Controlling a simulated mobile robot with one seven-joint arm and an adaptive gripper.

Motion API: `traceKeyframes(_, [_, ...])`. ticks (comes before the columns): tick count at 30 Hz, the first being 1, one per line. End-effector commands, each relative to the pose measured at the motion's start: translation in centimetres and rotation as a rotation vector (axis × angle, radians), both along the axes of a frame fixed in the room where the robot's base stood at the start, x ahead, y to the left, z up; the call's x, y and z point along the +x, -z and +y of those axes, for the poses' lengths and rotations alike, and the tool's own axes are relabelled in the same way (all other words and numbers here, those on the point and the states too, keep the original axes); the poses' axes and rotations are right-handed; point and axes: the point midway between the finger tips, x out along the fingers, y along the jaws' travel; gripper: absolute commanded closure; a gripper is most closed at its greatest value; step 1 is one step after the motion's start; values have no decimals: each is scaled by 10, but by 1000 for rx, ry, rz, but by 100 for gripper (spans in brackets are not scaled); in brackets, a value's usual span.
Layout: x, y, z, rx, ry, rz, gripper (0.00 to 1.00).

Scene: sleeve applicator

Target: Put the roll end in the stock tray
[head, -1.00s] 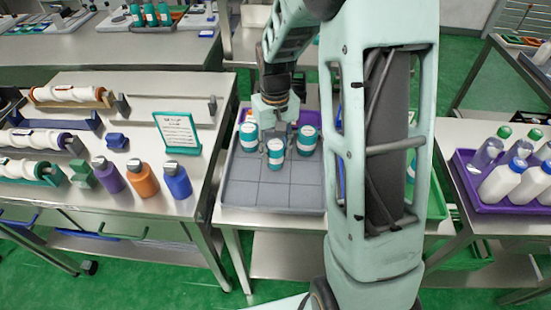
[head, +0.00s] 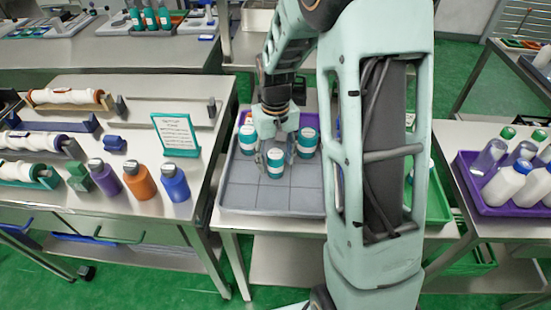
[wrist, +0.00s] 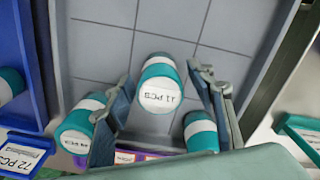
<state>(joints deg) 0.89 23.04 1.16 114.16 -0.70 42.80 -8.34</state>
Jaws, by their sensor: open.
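Three teal-and-white labelled rolls stand in a grey gridded tray (head: 270,200): a left roll (head: 248,138), a right roll (head: 306,142) and a nearer middle roll (head: 275,168). I cannot tell from the pictures which tray is the stock tray. My gripper (head: 273,157) is open and low over the tray at the middle roll. In the wrist view, my gripper's fingers (wrist: 165,88) stand on either side of the middle roll (wrist: 158,82), whose label seems to read "11 PCS". Whether they touch it is unclear.
In the wrist view, a blue tray (wrist: 28,50) with a tag reading "72 PCS" lies beside the grey tray. A green tray (head: 437,205) is partly hidden by my arm. A purple tray (head: 490,203) of bottles stands at right. Several coloured bottles stand on the left bench.

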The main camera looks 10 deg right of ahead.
Motion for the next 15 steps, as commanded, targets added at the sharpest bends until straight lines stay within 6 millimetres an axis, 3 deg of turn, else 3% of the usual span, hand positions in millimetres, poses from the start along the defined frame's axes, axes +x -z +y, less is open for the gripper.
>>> traceKeyframes(5, [1, -11, 0, -1, 0, -3, 50])
traceKeyframes(15, [2, -82, 0, 0, 0, -6, 50])
